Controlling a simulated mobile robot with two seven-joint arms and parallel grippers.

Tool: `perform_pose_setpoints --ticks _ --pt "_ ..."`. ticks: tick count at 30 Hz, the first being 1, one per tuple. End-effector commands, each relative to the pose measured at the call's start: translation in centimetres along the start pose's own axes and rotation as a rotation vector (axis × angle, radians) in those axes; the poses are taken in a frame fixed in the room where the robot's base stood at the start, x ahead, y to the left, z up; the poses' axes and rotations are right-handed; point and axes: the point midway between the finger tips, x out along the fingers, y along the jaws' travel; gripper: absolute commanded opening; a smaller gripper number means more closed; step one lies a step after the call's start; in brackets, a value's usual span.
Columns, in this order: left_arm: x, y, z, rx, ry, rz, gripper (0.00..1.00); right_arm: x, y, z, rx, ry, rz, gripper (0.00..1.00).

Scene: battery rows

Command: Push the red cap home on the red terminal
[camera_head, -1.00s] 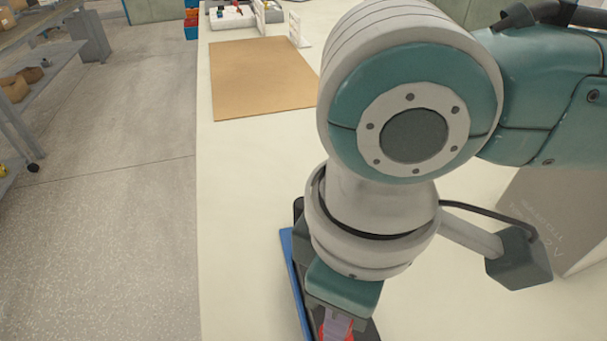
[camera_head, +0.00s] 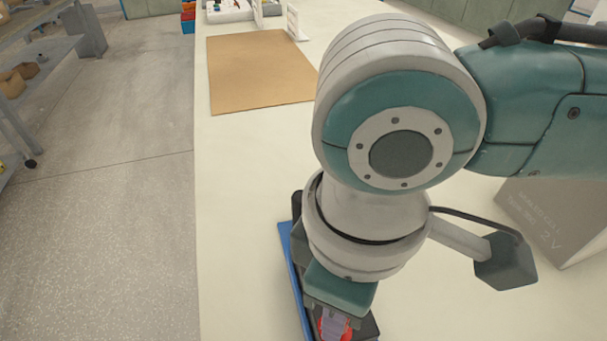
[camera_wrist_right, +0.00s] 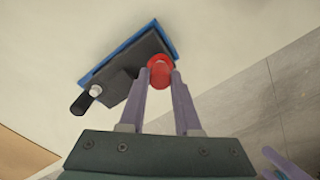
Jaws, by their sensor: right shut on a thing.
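My right gripper (camera_wrist_right: 161,84) has pale purple fingers and is shut on the red cap (camera_wrist_right: 160,66). In the wrist view the cap is between the fingertips, at one end of a dark grey battery (camera_wrist_right: 139,84). The red terminal is hidden, so I cannot tell how far the cap sits on it. In the head view my right gripper (camera_head: 334,325) is at the bottom edge, with red (camera_head: 322,327) showing at its fingers. A purple piece, apparently my left gripper (camera_wrist_right: 286,166), shows at the wrist view's lower right corner; its jaws are not clear.
The battery lies over a blue tray (camera_wrist_right: 121,48). A black knob (camera_wrist_right: 81,104) and a silvery post (camera_wrist_right: 96,90) are at its other end. A brown mat (camera_head: 260,70) lies further back on the pale table. A grey box (camera_head: 560,215) stands at the right.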

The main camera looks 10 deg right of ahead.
Motion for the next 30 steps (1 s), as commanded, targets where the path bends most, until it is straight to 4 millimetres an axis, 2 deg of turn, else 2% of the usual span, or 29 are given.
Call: perform_pose_setpoints --ticks 30 --pt "-0.18 -0.19 -0.03 0.007 -0.001 -0.005 1.0 0.8 -0.03 -0.04 -0.001 0.001 0.0 0.0"
